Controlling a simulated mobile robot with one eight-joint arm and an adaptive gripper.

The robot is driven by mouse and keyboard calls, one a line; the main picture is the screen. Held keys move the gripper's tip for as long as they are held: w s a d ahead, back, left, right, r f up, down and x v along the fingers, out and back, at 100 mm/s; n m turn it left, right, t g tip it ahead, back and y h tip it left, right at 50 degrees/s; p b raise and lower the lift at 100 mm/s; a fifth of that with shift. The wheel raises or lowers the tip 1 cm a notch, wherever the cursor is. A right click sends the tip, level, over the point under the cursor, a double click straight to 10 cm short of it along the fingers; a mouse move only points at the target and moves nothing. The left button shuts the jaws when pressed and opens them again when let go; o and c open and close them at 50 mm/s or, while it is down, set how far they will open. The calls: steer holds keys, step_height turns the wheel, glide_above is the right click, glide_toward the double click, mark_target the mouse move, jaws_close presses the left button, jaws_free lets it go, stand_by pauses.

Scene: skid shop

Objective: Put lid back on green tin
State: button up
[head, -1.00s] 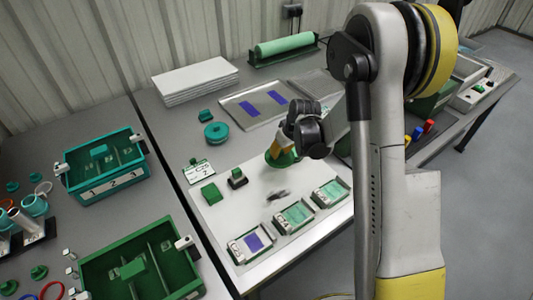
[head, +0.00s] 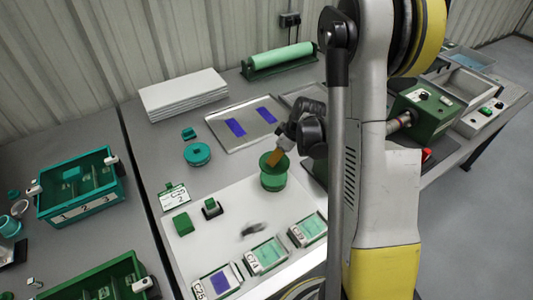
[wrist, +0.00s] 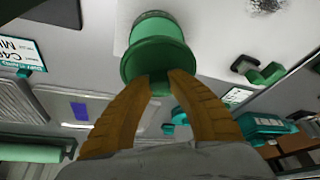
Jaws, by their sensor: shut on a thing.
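The green tin (head: 274,182) stands upright on the white board. A round green lid (head: 272,160) sits over its top. In the wrist view, the lid (wrist: 155,58) shows large, with the tin (wrist: 156,22) beyond it. My gripper (head: 276,158) has orange-brown fingers, and in the wrist view the gripper (wrist: 160,84) is shut on the lid's knob. The lid looks roughly lined up with the tin. I cannot tell whether it is fully seated.
A teal round tin (head: 197,154) stands to the left, with a metal tray (head: 248,127) behind. Green blocks (head: 182,225) and cards in holders (head: 266,255) lie on the white board (head: 225,243). A teal crate (head: 82,187) stands far left. The board left of the tin is partly clear.

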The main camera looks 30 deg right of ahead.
steer(key=shift+a+f, duration=0.1)
steer(key=shift+f, duration=0.25)
step_height(320, 180, down, 5)
steer(key=b, duration=0.4)
steer(key=shift+f+b, duration=0.35)
steer(key=shift+f+b, duration=0.15)
steer(key=shift+b, duration=0.65)
stand_by(1.9)
stand_by(0.4)
steer(key=o, duration=1.5)
